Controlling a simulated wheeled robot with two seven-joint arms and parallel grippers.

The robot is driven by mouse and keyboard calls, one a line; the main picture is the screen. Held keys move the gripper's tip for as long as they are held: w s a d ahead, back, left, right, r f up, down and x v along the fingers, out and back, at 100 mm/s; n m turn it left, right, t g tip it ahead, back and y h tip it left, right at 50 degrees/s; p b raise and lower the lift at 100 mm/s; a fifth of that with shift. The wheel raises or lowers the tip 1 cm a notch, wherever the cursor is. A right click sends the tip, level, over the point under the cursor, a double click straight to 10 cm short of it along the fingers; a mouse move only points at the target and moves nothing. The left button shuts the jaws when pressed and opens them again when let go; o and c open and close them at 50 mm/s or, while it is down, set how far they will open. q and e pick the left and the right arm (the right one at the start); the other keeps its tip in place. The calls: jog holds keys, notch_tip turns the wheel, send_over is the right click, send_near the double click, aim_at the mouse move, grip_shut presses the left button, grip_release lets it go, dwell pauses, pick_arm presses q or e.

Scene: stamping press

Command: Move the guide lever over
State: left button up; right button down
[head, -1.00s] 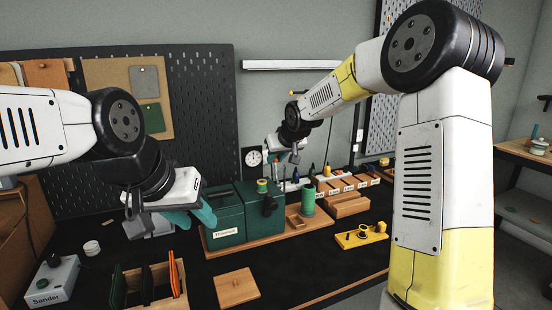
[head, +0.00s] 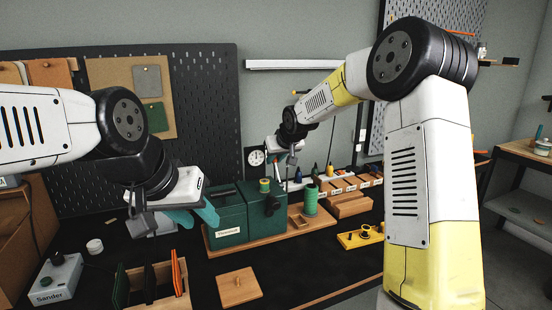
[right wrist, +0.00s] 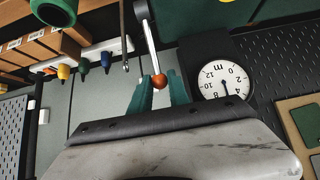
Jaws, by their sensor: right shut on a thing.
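The guide lever (right wrist: 149,40) is a thin metal rod with an orange ball knob (right wrist: 160,82) at its end, seen in the right wrist view. My right gripper (right wrist: 160,92) has its teal fingers on either side of the knob and is shut on it. In the head view my right gripper (head: 291,158) is small and sits above the right end of the green press box (head: 228,216); the lever is hard to make out there. My left gripper (head: 196,216) hangs in front of the box's left side, with teal fingers partly overlapping, so its opening is unclear.
A green spool (head: 310,200) stands on the wooden base beside the box. A yellow fixture (head: 358,239), a wooden lid (head: 238,287), a slotted rack (head: 178,299) and a sander box (head: 55,280) lie on the dark bench. A round dial (right wrist: 224,84) is beside the right gripper.

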jog(key=shift+x, duration=0.9)
